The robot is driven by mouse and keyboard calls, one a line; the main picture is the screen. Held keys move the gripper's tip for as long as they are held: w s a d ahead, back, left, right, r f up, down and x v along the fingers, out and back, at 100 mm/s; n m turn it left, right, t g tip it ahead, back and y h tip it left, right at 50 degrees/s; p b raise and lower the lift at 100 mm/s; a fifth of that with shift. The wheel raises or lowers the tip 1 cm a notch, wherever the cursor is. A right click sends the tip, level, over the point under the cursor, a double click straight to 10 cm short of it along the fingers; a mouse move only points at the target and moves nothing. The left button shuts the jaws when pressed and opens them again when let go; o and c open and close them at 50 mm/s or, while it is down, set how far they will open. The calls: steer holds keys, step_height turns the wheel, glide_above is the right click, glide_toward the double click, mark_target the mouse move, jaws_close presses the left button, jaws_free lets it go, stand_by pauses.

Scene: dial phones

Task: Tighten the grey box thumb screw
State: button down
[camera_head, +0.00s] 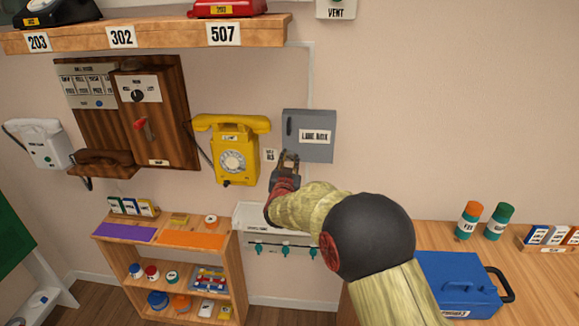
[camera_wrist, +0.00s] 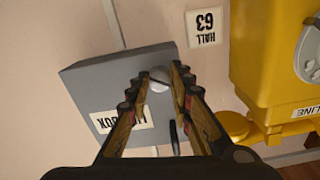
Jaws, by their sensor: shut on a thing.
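The grey box (camera_head: 309,150) is fixed to the wall right of the yellow phone and carries a "LINE BOX" label. In the wrist view the grey box (camera_wrist: 80,78) appears upside down. Its thumb screw (camera_wrist: 159,82) is a pale round knob with a slot, near the box's edge. My gripper (camera_wrist: 160,72) is shut on the thumb screw, with one finger on each side of it. In the head view my gripper (camera_head: 288,160) is at the lower left corner of the box and hides the screw.
The yellow phone (camera_head: 231,150) hangs close to the left of my gripper; it also shows in the wrist view (camera_wrist: 265,70). A "HALL 63" label (camera_wrist: 204,25) is on the wall. A white rack with green hooks (camera_head: 283,247) is below. A blue case (camera_head: 455,282) stands on the right table.

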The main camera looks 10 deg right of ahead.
steer(key=m+b, duration=0.1)
steer(key=m, duration=0.1)
steer(key=m+b, duration=0.1)
steer(key=b, duration=0.1)
steer(key=m+b, duration=0.1)
steer(key=m, duration=0.1)
steer(key=shift+f+m, duration=0.3)
steer(key=shift+f, duration=0.05)
steer(key=shift+r+m+b, duration=0.1)
steer(key=shift+m+b, duration=1.35)
steer(key=shift+m, duration=0.85)
steer(key=c, duration=1.6)
jaws_free()
steer(key=shift+r, duration=0.15)
steer(key=shift+s, duration=0.1)
steer(key=v, duration=1.1)
steer(key=shift+s+a, duration=0.15)
steer(key=shift+s, duration=0.2)
